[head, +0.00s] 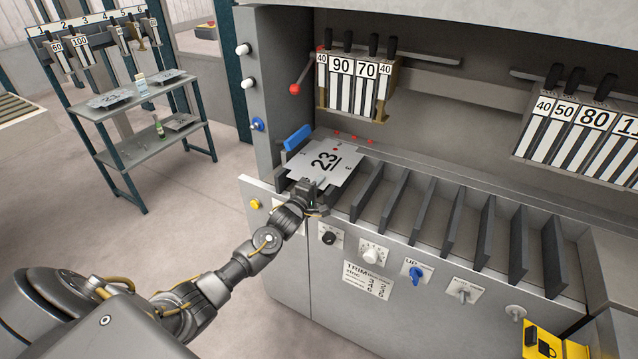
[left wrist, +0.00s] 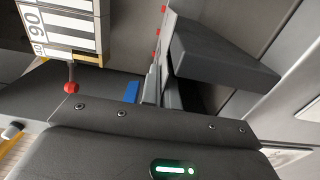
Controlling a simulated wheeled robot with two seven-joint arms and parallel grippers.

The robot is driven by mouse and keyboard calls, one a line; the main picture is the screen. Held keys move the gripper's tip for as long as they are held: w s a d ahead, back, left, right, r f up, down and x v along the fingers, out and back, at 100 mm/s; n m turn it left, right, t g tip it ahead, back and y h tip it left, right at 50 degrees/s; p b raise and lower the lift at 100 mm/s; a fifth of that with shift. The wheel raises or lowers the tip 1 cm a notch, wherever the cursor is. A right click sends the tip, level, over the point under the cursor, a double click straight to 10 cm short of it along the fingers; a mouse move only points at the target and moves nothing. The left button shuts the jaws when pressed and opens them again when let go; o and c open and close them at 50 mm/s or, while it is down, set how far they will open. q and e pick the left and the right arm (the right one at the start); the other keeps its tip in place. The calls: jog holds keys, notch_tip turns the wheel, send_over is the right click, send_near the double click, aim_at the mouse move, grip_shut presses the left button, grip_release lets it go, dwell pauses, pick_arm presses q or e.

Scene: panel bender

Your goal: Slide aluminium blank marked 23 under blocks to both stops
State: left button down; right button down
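The aluminium blank marked 23 (head: 348,158) lies flat on the left end of the bender's ribbed table in the head view. The blocks marked 40, 90, 70 and 40 (head: 352,88) hang above and behind it; they also show in the left wrist view (left wrist: 62,28). Several small red marks (head: 352,137) lie behind the blank, and a blue part (head: 297,137) stands at its back left. My left gripper (head: 311,187) is at the blank's near edge; whether its fingers grip the edge is unclear. The blank is not distinguishable in the left wrist view. My right gripper is out of view.
Dark upright ribs (head: 455,225) run rightward along the table front. More blocks (head: 580,132) hang at the right. A red-knobbed lever (head: 295,88) stands left of the hanging blocks. A shelf rack (head: 140,100) with other plates stands at the left beyond open floor.

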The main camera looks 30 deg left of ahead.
aim_at(313, 178)
pick_arm(q)
jog(key=shift+a, duration=1)
dwell(0.8)
jog(key=shift+w+a+r+b, duration=0.1)
jog(key=shift+w+b, duration=0.5)
jog(key=shift+w, duration=0.25)
dwell(0.8)
jog(key=shift+a, duration=0.1)
jog(key=c, duration=1.6)
grip_release()
jog(key=shift+a, duration=0.15)
jog(key=shift+s+d, duration=0.1)
jog(key=shift+d, duration=0.15)
